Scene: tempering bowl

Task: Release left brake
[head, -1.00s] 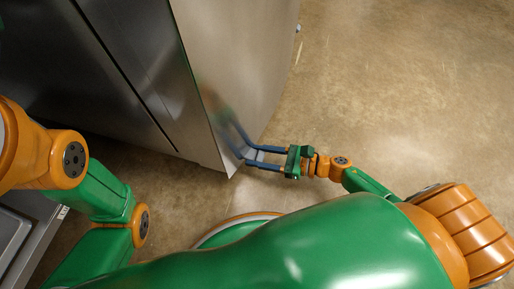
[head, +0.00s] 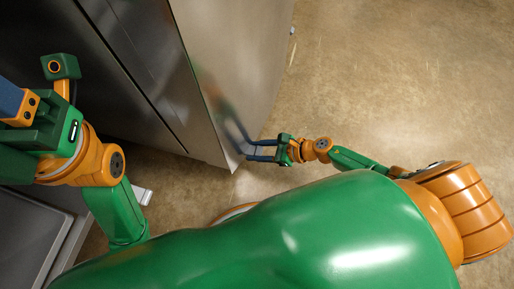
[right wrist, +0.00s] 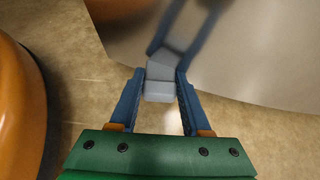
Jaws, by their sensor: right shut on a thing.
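A small light-grey block, which looks like the brake (right wrist: 159,90), sits at the lower corner of a tall steel cabinet (head: 235,60). My right gripper (head: 250,151) is at that corner, its two blue fingers on either side of the block. In the right wrist view the fingers are closed against the block's sides, and the cabinet panel mirrors fingers and block. Whether the block is fixed to the cabinet cannot be seen. My left gripper (head: 12,105) is at the left edge, away from the brake; its fingertips are cut off, so its opening is hidden.
Bare brown floor (head: 400,80) lies open to the right of the cabinet. A grey metal unit (head: 25,230) stands at the lower left, below my left arm. The cabinet's dark front (head: 60,50) fills the upper left.

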